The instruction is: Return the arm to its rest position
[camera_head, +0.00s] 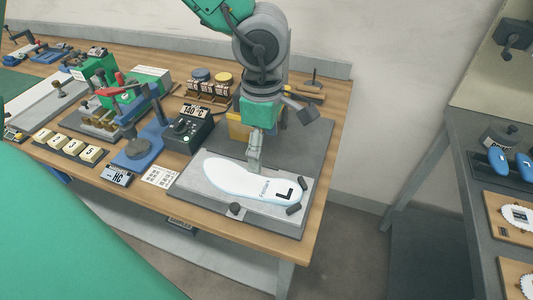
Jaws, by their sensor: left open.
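My left gripper (255,160) points down over the far edge of the white insole, near its middle, and is open. I cannot tell whether its fingertips touch the insole. The white insole (225,178), marked with a black L, lies flat on a grey plate (212,203) at the right part of the wooden bench. My left arm (262,55) comes down from the top of the picture above the bench. My right gripper is not in view.
A control box showing 140 °C (187,131) and a blue-based press (146,146) stand left of the plate. Pale number blocks (70,146) sit farther left. A wall runs behind the bench. A dark table (470,170) stands at the right across a floor gap.

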